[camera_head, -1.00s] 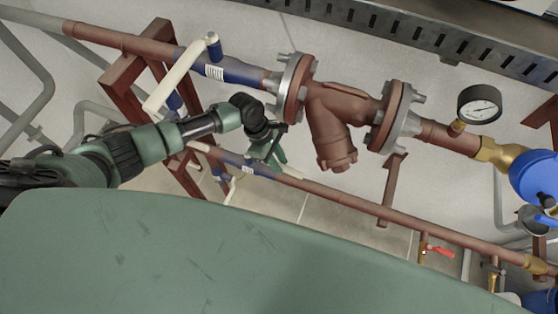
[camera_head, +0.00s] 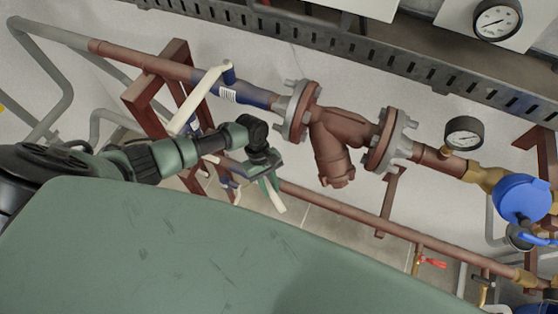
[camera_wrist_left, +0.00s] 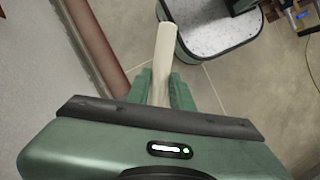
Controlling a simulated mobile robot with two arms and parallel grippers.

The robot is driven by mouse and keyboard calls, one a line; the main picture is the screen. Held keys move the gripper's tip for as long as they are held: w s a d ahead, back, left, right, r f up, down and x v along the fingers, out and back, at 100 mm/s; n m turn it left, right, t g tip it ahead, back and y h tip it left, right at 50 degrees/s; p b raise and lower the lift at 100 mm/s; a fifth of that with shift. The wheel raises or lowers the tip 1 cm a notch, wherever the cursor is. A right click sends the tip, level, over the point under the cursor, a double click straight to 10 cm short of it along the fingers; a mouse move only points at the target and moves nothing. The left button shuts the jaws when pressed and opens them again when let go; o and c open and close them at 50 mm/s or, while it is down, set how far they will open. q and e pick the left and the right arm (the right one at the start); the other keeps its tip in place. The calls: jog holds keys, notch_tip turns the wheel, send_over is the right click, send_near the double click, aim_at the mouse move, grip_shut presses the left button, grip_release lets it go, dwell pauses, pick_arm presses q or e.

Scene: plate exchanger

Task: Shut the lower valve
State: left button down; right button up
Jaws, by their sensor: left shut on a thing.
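The lower valve sits on the thin lower pipe (camera_head: 340,209), and its body is mostly hidden behind my left arm and gripper. Its long cream handle (camera_head: 280,203) sticks out past my fingers, pointing down and right, at an angle to the pipe. My left gripper (camera_head: 268,186) is shut on this handle. In the left wrist view the handle (camera_wrist_left: 164,48) runs up between the two green fingers of the gripper (camera_wrist_left: 163,88). My right gripper is not in view.
The upper pipe carries another valve with a cream handle (camera_head: 198,101) set across it, close above my left arm. A flanged strainer (camera_head: 335,150), a pressure gauge (camera_head: 464,132) and a small red-handled valve (camera_head: 432,263) are to the right.

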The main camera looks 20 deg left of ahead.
pick_arm(q)
jog(key=s+a+m+g+y+p, duration=0.2)
jog(key=s+a+m+y, duration=0.1)
jog(key=a+m, duration=0.4)
jog(key=shift+s+a+m+p, duration=0.35)
jog(key=shift+s+m, duration=0.55)
jog(key=shift+m, duration=0.3)
jog(key=c, duration=1.2)
grip_release()
jog(key=shift+d, duration=0.1)
jog(key=shift+r, duration=0.1)
